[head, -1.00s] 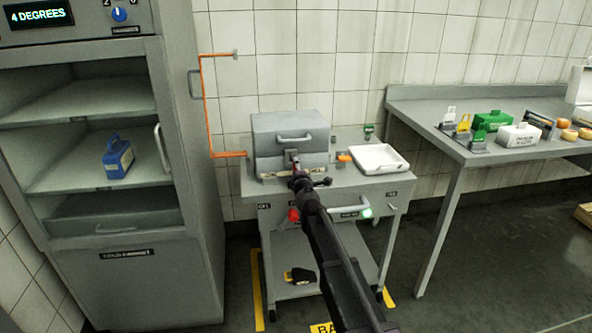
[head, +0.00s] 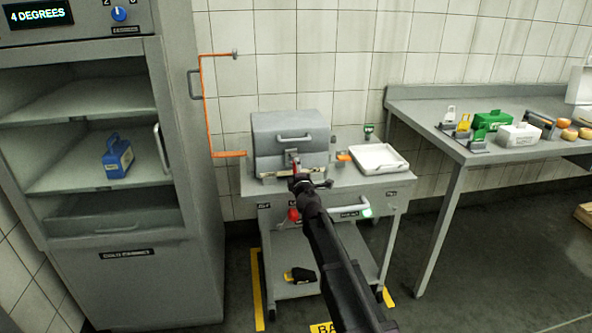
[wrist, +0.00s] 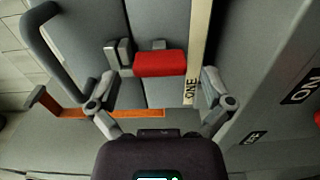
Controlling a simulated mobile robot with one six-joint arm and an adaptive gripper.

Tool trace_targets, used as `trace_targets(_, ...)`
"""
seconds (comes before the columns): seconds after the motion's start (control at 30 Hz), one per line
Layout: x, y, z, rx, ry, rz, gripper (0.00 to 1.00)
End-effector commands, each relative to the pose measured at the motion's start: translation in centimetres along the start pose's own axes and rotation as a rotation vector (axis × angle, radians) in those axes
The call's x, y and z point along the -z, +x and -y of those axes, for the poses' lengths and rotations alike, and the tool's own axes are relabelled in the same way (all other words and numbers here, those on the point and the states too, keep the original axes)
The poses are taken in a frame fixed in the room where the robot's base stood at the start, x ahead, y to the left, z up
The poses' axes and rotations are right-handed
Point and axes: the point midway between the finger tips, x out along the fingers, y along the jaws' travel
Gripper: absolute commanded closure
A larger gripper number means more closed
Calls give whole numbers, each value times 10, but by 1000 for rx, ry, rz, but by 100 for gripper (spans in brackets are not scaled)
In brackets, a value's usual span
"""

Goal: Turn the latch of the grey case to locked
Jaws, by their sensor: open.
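The grey case (head: 290,135) stands shut on a steel cart, with a bar handle on its front. Its latch (wrist: 160,63) has a red grip on a grey mount, and in the wrist view the grip lies across the picture over the case's seam. In the head view the latch is small and partly hidden by my arm. My gripper (wrist: 158,88) is open, one finger left and one right of the red grip, with clear gaps. I cannot tell whether the fingers reach the grip's depth.
A white tray (head: 378,158) sits right of the case on the cart (head: 330,192). A cold cabinet (head: 140,270) stands left, with an orange pipe (head: 206,110) beside it. The case's handle (wrist: 45,50) is near the left finger.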

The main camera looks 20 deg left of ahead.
Motion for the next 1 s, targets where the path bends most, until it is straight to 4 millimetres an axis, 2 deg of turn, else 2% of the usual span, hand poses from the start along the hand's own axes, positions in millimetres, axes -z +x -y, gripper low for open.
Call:
trace_targets(0.4,0,-68,0,0,0,0,0)
trace_targets(0.6,0,-93,0,0,0,0,0)
trace_targets(0.8,0,-104,0,0,1,0,0)
trace_targets(1.0,0,-105,0,0,1,0,0)
